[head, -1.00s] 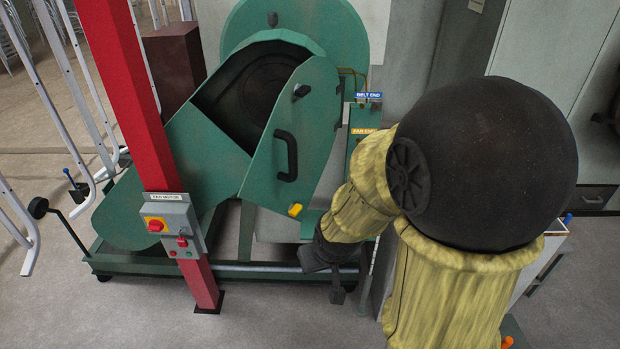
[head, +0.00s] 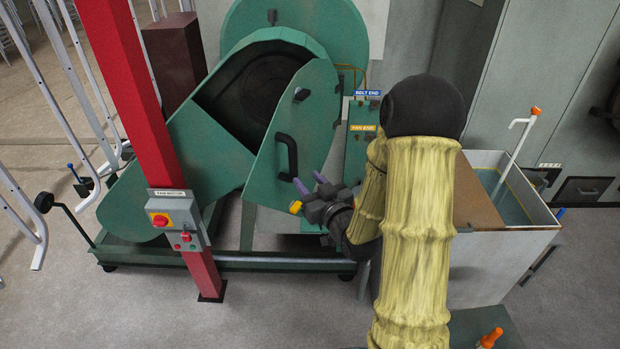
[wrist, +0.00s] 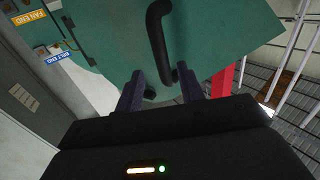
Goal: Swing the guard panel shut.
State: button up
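The green guard panel (head: 290,125) hangs ajar on the green machine, with a dark opening (head: 255,95) beside it showing a round part inside. Its black bar handle (head: 287,155) is on its outer face; the handle also shows in the wrist view (wrist: 158,40). My gripper (head: 310,182) is open and empty, just below and right of the handle, with its purple fingertips apart. In the wrist view my two fingers (wrist: 160,78) point at the panel, and the handle's lower end appears between them. I cannot tell whether they touch it. A yellow tab (head: 295,207) sits at the panel's lower corner.
A red post (head: 140,100) with a switch box (head: 175,218) stands left of the panel. Labels "BELT END" (head: 367,93) and "FAN END" (head: 363,128) are at its right. A grey tank (head: 500,260) stands at the right.

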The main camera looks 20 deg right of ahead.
aim_at(295, 165)
jog(key=shift+w+r, duration=0.1)
jog(key=shift+r, duration=0.05)
jog(key=p+x, duration=0.3)
jog(key=x, duration=0.4)
jog(key=shift+w+r, duration=0.1)
jog(key=shift+w, duration=0.2)
jog(key=shift+a, duration=0.1)
jog(key=c, duration=0.8)
jog(key=w+a+b, duration=0.2)
jog(key=w+a, duration=0.5)
jog(key=shift+w, duration=0.2)
